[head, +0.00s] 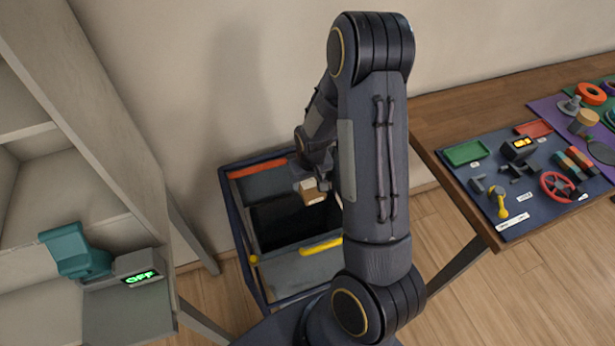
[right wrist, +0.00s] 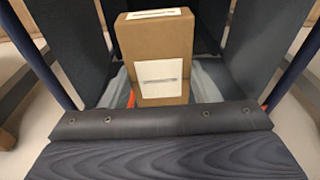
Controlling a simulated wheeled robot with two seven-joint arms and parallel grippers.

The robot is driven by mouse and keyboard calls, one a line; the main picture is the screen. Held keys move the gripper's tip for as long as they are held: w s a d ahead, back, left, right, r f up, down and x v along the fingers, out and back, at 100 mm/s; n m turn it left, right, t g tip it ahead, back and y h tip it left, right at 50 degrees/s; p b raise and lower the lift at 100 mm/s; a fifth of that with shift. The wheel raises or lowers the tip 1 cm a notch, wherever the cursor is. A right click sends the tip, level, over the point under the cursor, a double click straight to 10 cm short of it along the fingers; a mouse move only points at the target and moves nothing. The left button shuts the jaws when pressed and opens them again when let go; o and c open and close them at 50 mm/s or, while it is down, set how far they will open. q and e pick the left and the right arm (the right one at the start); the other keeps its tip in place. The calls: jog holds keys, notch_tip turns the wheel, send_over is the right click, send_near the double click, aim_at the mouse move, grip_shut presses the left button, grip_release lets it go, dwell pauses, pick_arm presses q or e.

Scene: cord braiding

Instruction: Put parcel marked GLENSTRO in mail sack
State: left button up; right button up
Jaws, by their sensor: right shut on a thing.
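A small brown cardboard parcel (head: 313,194) with a white label hangs over the mail sack's opening. The right wrist view shows the parcel (right wrist: 160,50) upright, with white labels on its top and near face; their writing is too small to read. My right gripper (head: 316,184) is shut on the parcel, partly hidden by my right arm. The mail sack (head: 300,272) stands open on the floor in a dark blue frame, with an orange strip at the back and a yellow one at the front. Its inside is dark. My left gripper is out of view.
A pale shelf unit (head: 130,130) stands at the left, with a teal device (head: 75,252) and a green-lit "OFF" display (head: 141,277). A wooden table (head: 450,120) at the right carries mats, trays and small tools. The wall is close behind the sack.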

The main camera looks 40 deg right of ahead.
aim_at(308, 183)
notch_tip(308, 183, down, 4)
jog(key=shift+r+b, duration=0.25)
jog(key=shift+b, duration=0.7)
jog(key=o, duration=1.1)
jog(key=shift+c, duration=0.2)
jog(key=shift+r, duration=0.15)
jog(key=r, duration=0.5)
jog(key=s+r, duration=0.1)
jog(key=r, duration=0.1)
jog(key=shift+a+r, duration=0.25)
